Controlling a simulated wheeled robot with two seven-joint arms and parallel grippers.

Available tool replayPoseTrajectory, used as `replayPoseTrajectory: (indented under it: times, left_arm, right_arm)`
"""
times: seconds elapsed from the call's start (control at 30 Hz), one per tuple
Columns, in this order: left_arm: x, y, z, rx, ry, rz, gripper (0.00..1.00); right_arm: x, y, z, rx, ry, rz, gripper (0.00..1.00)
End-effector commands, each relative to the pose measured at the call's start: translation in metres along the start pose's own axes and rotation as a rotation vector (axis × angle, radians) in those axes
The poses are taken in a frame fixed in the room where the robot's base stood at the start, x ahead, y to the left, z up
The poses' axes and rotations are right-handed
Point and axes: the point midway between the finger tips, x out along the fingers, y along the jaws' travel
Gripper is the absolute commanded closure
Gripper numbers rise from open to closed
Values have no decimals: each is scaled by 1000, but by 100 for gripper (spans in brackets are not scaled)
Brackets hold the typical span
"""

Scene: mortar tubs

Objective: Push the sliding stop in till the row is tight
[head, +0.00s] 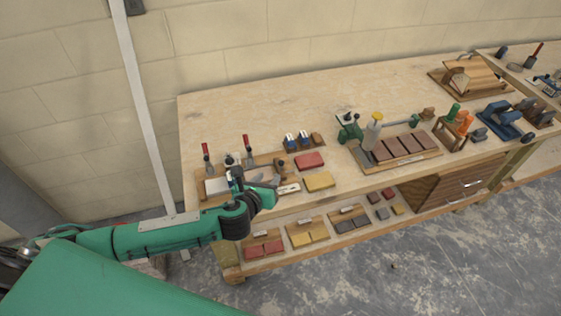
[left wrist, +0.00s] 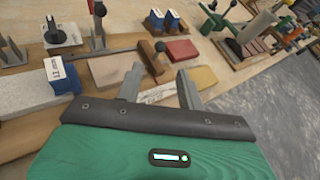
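My left gripper (head: 276,184) is over the front left of the bench, at a wooden fixture board (head: 262,160). In the left wrist view its two grey fingers (left wrist: 160,70) stand apart with nothing held between them. Just beyond the fingertips is a wooden block with a black knob (left wrist: 151,56), which looks like the sliding stop. To its left lie a tan block (left wrist: 112,69) and a grey block (left wrist: 27,92) with a blue-and-white labelled piece (left wrist: 61,76). My right gripper is not in view.
A red block (head: 310,161) and a yellow block (head: 319,181) lie right of the board. Upright red-handled clamps (head: 206,152) stand along its back. A tray of reddish tiles (head: 404,146) lies further right. The back left of the bench (head: 240,112) is clear.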

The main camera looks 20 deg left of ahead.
Motion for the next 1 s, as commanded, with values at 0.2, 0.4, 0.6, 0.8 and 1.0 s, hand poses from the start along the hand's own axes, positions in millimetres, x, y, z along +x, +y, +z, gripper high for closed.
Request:
replayPoseTrajectory:
  times: [0.2,0.4,0.6,0.8,1.0]
  left_arm:
    - [39,-1,3,-4,-1,1,61]
    - [73,-1,2,-5,0,1,61]
    - [101,-1,1,-4,1,1,61]
    - [115,0,0,-5,1,1,61]
    - [118,-1,0,-6,1,-1,61]
  right_arm:
    - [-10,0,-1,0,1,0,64]
    - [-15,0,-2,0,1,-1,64]
    - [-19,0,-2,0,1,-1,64]
    - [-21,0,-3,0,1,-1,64]
    - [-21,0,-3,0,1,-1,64]
